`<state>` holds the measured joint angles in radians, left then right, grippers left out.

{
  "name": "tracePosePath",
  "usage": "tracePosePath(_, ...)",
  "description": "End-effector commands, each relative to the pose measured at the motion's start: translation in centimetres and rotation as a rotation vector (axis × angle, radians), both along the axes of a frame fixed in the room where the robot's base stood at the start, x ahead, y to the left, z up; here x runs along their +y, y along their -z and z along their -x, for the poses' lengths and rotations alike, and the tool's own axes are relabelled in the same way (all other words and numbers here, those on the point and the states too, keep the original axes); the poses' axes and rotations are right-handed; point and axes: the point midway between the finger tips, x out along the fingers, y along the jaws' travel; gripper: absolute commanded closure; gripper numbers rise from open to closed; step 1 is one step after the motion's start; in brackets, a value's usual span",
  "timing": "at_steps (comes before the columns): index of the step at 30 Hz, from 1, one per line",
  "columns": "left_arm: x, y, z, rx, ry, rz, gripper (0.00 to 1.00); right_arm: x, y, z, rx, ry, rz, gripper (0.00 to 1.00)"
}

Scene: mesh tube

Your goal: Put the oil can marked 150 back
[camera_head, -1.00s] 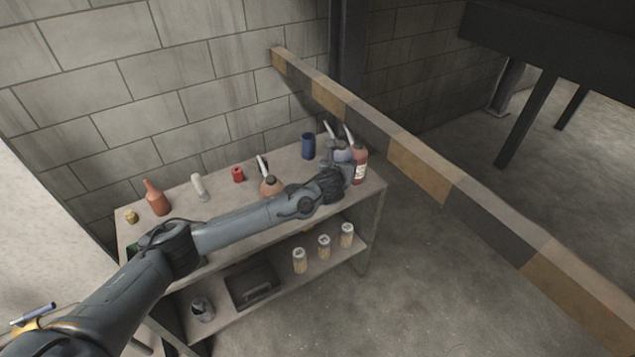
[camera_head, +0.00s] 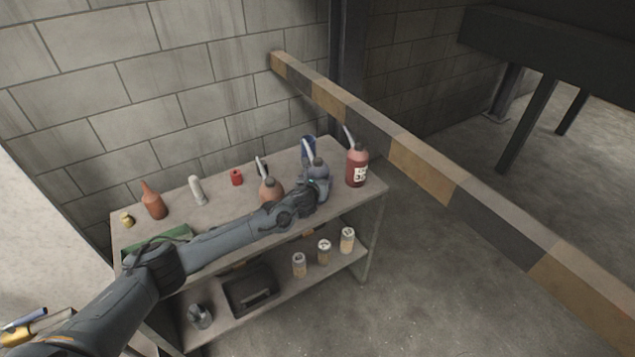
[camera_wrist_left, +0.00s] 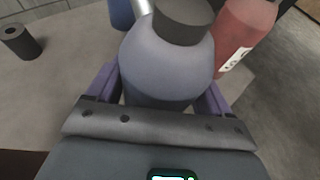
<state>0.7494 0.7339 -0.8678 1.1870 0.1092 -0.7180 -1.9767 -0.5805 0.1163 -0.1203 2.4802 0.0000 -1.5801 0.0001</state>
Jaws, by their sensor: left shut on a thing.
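A grey-blue oil can (camera_head: 318,168) with a dark cap and pale spout is on or just above the right part of the workbench top. My left gripper (camera_head: 314,187) is shut around its body. In the left wrist view the can (camera_wrist_left: 168,62) fills the middle, between the two fingers of the gripper (camera_wrist_left: 168,95). No number shows on this can. A red oil can (camera_head: 357,166) with a white label stands to its right, and an orange-brown oil can (camera_head: 270,187) with a spout stands to its left. The right gripper is not in view.
A striped beam (camera_head: 420,168) runs behind and right of the bench.

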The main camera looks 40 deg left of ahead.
Motion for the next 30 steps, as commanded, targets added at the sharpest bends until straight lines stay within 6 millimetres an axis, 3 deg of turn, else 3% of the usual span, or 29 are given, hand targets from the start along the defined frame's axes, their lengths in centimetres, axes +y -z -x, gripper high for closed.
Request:
tracePosePath(14,0.08,0.46,-0.12,-0.007,-0.001,0.000,0.56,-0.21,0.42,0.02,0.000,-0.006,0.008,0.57)
tracePosePath(15,0.05,0.60,-0.04,-0.002,0.000,0.000,0.13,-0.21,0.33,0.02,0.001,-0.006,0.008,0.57)
tracePosePath(18,0.03,0.60,-0.03,-0.002,0.000,0.000,0.00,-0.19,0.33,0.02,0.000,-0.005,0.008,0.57)
tracePosePath(30,-0.17,0.00,0.45,-0.001,0.000,-0.001,0.00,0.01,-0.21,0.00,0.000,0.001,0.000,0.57)
